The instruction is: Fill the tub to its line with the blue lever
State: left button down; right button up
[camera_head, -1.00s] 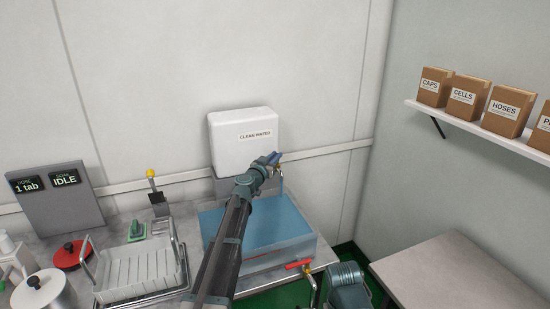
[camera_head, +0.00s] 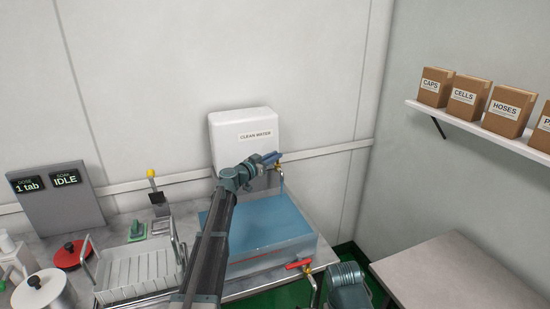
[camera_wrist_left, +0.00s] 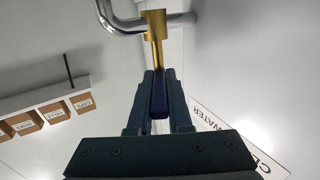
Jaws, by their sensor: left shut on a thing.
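The blue lever (camera_wrist_left: 159,100) sits on a brass tap with a bent metal spout, below the white CLEAN WATER tank (camera_head: 232,130). My left gripper (camera_wrist_left: 160,88) is shut on the lever; in the head view the left gripper (camera_head: 268,159) is beside the tap. The clear bluish tub (camera_head: 285,255) stands on the counter below the spout. Its water surface (camera_head: 260,222) looks high, near the rim. My left arm hides the tub's left part. My right gripper is not in view.
A red-handled drain tap (camera_head: 298,265) is at the tub's front. A white rack (camera_head: 140,270), a yellow-knobbed lever (camera_head: 152,175) and a sign panel (camera_head: 60,200) reading "1 tab" and "IDLE" stand at left. A bare table (camera_head: 455,275) is at right.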

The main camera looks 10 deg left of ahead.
pick_arm(q)
jog(key=shift+w+a+m+g+h, duration=0.15)
jog(key=shift+m+g+h, duration=0.75)
jog(key=shift+h, duration=0.15)
jog(key=shift+w+a+m+g+h, duration=0.1)
jog(key=shift+m+g+h, duration=0.8)
jog(key=shift+h, duration=0.2)
jog(key=shift+w+a+m+g+h, duration=0.15)
jog(key=shift+m+g+h, duration=0.75)
jog(key=shift+h, duration=0.15)
jog(key=shift+g, duration=0.3)
jog(key=c, duration=0.8)
grip_release()
jog(key=shift+c, duration=0.2)
jog(key=shift+s, duration=0.1)
jog(key=v, duration=1.3)
jog(key=shift+s+a+f, duration=0.15)
jog(key=shift+a, duration=0.2)
